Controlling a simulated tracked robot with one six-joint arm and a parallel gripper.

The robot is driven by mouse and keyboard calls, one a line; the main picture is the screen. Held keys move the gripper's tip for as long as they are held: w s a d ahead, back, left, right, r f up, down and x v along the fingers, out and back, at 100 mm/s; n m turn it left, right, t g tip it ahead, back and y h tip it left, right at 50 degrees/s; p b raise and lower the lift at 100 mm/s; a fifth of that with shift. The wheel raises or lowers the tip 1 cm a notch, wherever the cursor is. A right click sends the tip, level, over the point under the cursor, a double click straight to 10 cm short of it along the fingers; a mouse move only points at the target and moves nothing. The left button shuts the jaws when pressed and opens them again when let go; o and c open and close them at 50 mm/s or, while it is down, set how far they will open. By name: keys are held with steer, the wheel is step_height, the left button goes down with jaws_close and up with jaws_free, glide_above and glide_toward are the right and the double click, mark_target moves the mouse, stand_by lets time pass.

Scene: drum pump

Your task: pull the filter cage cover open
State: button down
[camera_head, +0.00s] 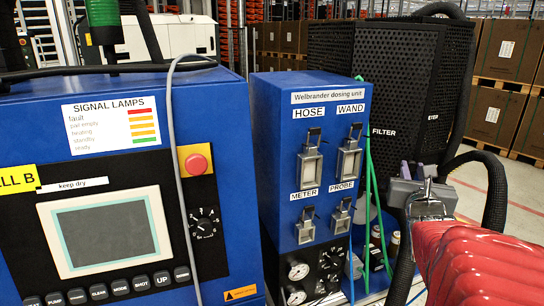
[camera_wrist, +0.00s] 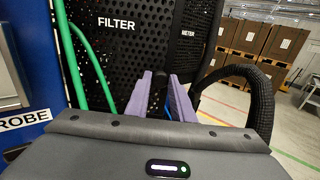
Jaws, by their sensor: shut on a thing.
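The filter cage (camera_head: 400,75) is a tall black perforated box behind the dosing unit. Its front panel, the cover (camera_wrist: 125,45), carries the white word FILTER. My gripper (camera_head: 405,170) reaches the lower part of the cage from the right. In the wrist view, the purple fingers of my gripper (camera_wrist: 160,88) stand on either side of a dark upright handle (camera_wrist: 158,98) in front of the cover and are shut on it. The handle is mostly hidden by the fingers, and I cannot tell whether the cover is ajar.
The blue dosing unit (camera_head: 312,150) stands left of the cage, with green hoses (camera_head: 369,150) between them. A thick black hose (camera_wrist: 258,90) curves close by on the right. The blue control cabinet (camera_head: 110,100) fills the left. Boxes on pallets (camera_head: 510,50) stand far back right.

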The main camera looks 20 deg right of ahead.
steer(key=c, duration=1.6)
jaws_free()
steer(key=shift+o, duration=0.2)
steer(key=shift+r, duration=0.1)
glide_toward(419, 125)
steer(key=x, duration=0.4)
steer(key=shift+w+d, duration=0.1)
steer(key=shift+w, duration=0.15)
steer(key=shift+c, duration=0.4)
